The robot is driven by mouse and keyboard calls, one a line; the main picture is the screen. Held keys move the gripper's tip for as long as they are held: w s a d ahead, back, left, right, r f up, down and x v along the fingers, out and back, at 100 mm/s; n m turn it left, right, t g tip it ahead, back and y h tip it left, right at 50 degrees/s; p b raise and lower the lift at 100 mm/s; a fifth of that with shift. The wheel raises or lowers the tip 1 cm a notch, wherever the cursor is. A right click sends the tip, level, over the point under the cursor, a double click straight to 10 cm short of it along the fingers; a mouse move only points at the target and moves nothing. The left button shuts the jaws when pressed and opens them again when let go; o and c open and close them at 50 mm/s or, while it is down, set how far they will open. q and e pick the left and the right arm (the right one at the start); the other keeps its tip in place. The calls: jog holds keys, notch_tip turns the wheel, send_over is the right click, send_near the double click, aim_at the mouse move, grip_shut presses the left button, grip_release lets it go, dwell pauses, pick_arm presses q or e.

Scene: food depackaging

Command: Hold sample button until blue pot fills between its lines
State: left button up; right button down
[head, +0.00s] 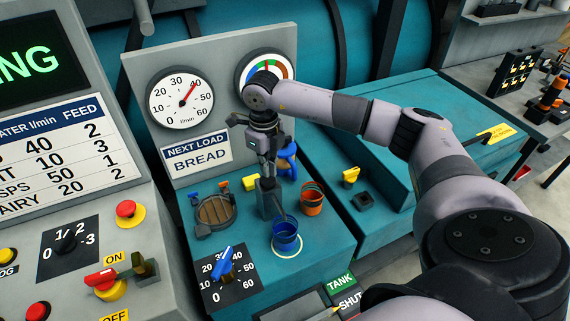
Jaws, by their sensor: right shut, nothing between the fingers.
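The blue pot (286,237) stands upright on a pale ring on the teal bench, just in front of a grey post with a spout (269,204). Its fill level and lines are too small to tell. My right gripper (267,176) points down, shut and empty, at the top of the grey post. I cannot tell whether it touches the post. I cannot make out the sample button; the gripper may hide it. My left gripper is not in view.
An orange pot (312,200) stands right of the post. A blue dial knob (222,262) is front left, and a round hatch (215,211) is behind it. A flow gauge (180,98) reads about 40. A control panel (60,200) fills the left side.

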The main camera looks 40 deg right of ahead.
aim_at(268, 179)
jog(key=shift+f, duration=0.2)
dwell(0.3)
jog(key=shift+f+b, duration=1.2)
jog(key=shift+f, duration=0.2)
jog(key=shift+r, duration=0.1)
dwell(5.1)
jog(key=shift+r+p, duration=1.85)
jog(key=shift+r, duration=1.25)
jog(key=shift+f, duration=0.1)
